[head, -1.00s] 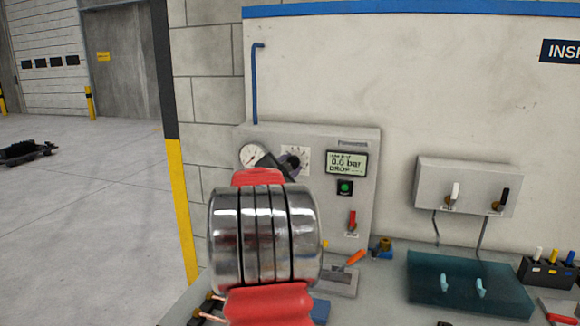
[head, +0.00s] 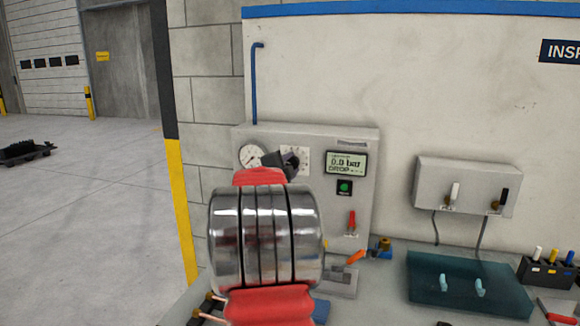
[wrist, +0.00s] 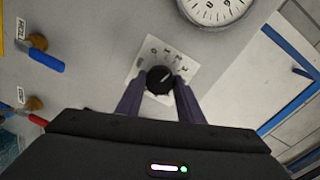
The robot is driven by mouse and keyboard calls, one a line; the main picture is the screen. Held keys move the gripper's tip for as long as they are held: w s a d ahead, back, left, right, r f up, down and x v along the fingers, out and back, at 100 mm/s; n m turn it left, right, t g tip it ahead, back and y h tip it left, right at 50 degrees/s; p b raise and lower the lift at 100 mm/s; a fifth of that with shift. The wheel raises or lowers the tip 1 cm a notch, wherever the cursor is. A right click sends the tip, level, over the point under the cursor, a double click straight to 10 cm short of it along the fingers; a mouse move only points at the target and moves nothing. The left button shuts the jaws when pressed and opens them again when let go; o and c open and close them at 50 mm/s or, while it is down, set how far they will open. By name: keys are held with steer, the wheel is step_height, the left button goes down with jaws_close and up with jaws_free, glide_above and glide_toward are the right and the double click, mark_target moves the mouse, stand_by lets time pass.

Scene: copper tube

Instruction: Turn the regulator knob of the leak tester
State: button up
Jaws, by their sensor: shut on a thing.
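The leak tester (head: 359,207) is a grey panel box against the wall, with a round gauge (head: 251,155), a display reading 0.0 bar (head: 346,163), a green button (head: 344,187) and a red lever (head: 352,219). In the wrist view the black regulator knob (wrist: 160,80) sits on a white scale plate, its pointer line slanting up to the right. My gripper (wrist: 160,88) has one finger on each side of the knob and is shut on it. In the head view my gripper (head: 290,162) covers the knob, and my arm hides the panel's lower left.
A grey box with two switches (head: 467,187) hangs on the wall at right. A teal mat (head: 468,290) lies on the bench below it. Blue and red handled valves (wrist: 47,60) show at the wrist view's left. Open floor lies at left.

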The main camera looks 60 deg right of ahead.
steer(key=shift+s+d+f, duration=0.1)
steer(key=shift+s, duration=0.15)
steer(key=o, duration=1.1)
steer(key=shift+w, duration=0.1)
steer(key=shift+c, duration=0.2)
steer(key=s+a, duration=0.1)
steer(key=a, duration=1.2)
steer(key=shift+s+a+r, duration=0.35)
steer(key=shift+a, duration=0.05)
